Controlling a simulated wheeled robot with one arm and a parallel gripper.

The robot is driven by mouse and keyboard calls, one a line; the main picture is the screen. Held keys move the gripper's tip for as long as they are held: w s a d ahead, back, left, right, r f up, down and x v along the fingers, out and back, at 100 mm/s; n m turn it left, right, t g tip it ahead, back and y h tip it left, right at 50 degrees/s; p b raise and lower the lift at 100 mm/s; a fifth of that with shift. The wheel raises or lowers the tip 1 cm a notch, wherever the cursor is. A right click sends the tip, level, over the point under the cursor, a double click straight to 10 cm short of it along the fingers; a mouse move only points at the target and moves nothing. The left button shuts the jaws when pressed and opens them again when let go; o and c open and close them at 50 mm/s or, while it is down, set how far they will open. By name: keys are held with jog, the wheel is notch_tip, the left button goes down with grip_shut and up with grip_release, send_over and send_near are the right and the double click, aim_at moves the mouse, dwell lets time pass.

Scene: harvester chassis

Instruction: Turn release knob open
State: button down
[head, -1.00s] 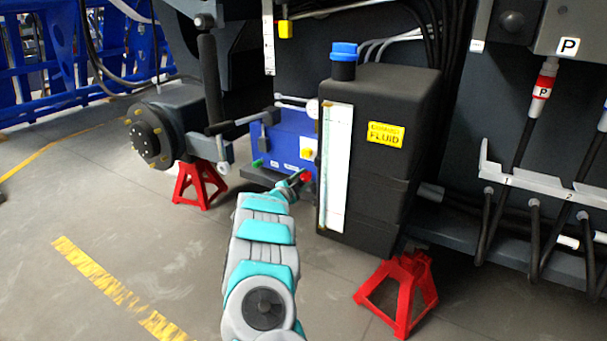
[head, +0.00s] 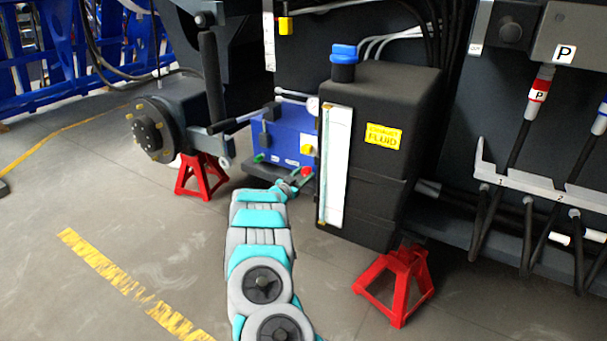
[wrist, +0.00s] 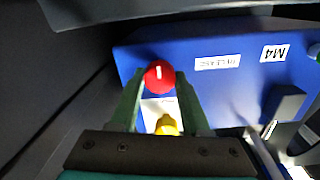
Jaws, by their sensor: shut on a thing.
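The red release knob (wrist: 160,77) sits on the blue box (wrist: 255,85) in the wrist view, with a short white mark pointing nearly straight up and down the picture. A white label (wrist: 217,62) beside it seems to read "RELEASE", upside down. My gripper (wrist: 160,88) has one finger on each side of the knob and is shut on it. In the head view the knob (head: 307,171) shows small and red at the box's lower right, and my gripper (head: 299,180) reaches it from the front left.
A yellow knob (wrist: 166,126) sits close to the red one, between my fingers in the picture. The black fluid tank (head: 375,190) stands just right of the box. Red stands (head: 398,285) are on the floor. Open floor lies to the left.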

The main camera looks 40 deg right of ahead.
jog(key=shift+f+n, duration=0.1)
jog(key=shift+n, duration=0.2)
jog(key=shift+c, duration=1.8)
grip_release()
jog(key=shift+a, duration=0.1)
jog(key=b+v, duration=0.1)
jog(key=v, duration=0.6)
jog(key=shift+a, duration=0.3)
